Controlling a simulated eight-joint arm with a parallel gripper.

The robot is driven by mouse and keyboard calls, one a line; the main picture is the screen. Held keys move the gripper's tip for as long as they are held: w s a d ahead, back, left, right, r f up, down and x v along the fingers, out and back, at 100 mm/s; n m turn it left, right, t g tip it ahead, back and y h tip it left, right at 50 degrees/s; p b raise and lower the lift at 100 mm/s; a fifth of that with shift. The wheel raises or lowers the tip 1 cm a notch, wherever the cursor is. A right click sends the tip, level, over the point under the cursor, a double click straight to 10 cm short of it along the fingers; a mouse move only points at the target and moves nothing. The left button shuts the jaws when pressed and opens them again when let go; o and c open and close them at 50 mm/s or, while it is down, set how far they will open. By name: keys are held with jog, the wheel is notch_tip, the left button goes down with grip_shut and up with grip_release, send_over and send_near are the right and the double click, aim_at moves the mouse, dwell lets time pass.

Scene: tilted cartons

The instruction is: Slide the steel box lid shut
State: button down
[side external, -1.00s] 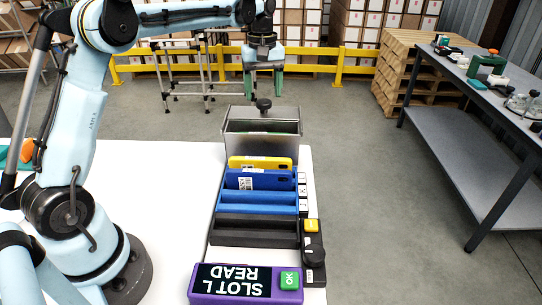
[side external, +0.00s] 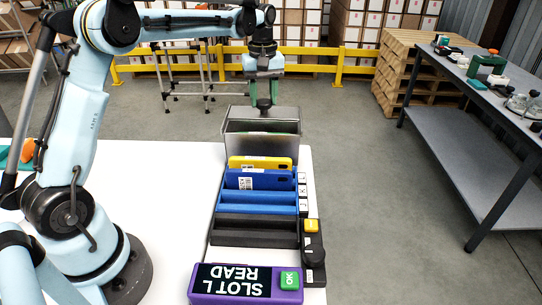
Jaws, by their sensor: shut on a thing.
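The steel box (side external: 262,148) stands at the far end of the white table, its front wall facing the camera. Its steel lid (side external: 287,113) lies at the back of the top, and the box's top is open in front of it. The lid's dark knob (side external: 264,104) stands up at the back. My gripper (side external: 264,99) points down from above with its green fingers shut on the knob. The box's inside is mostly hidden by the front wall.
In front of the box are a yellow case (side external: 260,162), a blue case (side external: 258,179), blue and black slotted racks (side external: 254,232) and a purple display unit (side external: 246,285). A grey side table (side external: 480,110) stands at right. The white table (side external: 170,190) is clear left of the racks.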

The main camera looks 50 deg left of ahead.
aim_at(262, 106)
jog(key=shift+s+d+r, duration=0.1)
jog(key=shift+s+d, duration=2.3)
jog(key=shift+s, duration=0.05)
jog(key=c, duration=0.6)
grip_release()
jog(key=shift+w, duration=0.1)
notch_tip(262, 106, up, 12)
jog(key=s+d+f+m+t, duration=0.2)
jog(key=s+f+m, duration=0.2)
jog(key=s, duration=0.1)
jog(key=s+d+f+m+t, duration=0.2)
jog(key=s+f+m, duration=0.2)
jog(key=s, duration=0.1)
jog(key=s+d+f+m+t, duration=0.3)
jog(key=s+f+m, duration=0.1)
jog(key=s, duration=0.1)
